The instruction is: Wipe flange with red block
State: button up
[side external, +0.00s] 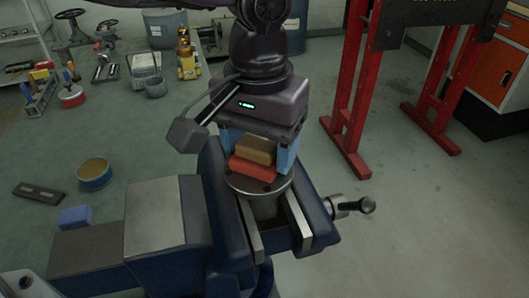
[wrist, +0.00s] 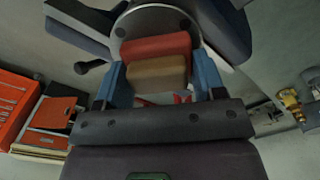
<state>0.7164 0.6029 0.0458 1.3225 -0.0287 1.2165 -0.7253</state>
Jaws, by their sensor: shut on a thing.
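The red block (side external: 252,171) lies flat against the round grey flange (side external: 280,186), with a brown block (side external: 255,150) directly above it. My gripper (side external: 258,158) points down over the flange, its blue fingers on either side of the two blocks and shut on the red block. The wrist view shows the red block (wrist: 156,47) between the fingertips (wrist: 159,62), against the flange (wrist: 150,20) with its bolt holes. Whether the brown part is joined to the red one, I cannot tell. The far side of the flange is hidden.
The flange sits between the jaws of a blue vise (side external: 222,200), with a handle (side external: 355,206) at its right. A blue block (side external: 75,217) rests on the left. Red stand legs (side external: 352,90) rise behind at right.

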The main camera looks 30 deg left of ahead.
aim_at(271, 172)
jog(key=shift+w+a, duration=1.15)
jog(key=shift+a, duration=0.05)
jog(key=shift+w+d, duration=0.15)
jog(key=shift+w, duration=0.05)
jog(key=shift+s+d, duration=2.45)
jog(key=shift+s, duration=0.1)
jog(key=shift+w+a, duration=2.4)
jog(key=shift+a, duration=0.05)
jog(key=shift+w+r, duration=0.15)
notch_tip(271, 172, up, 8)
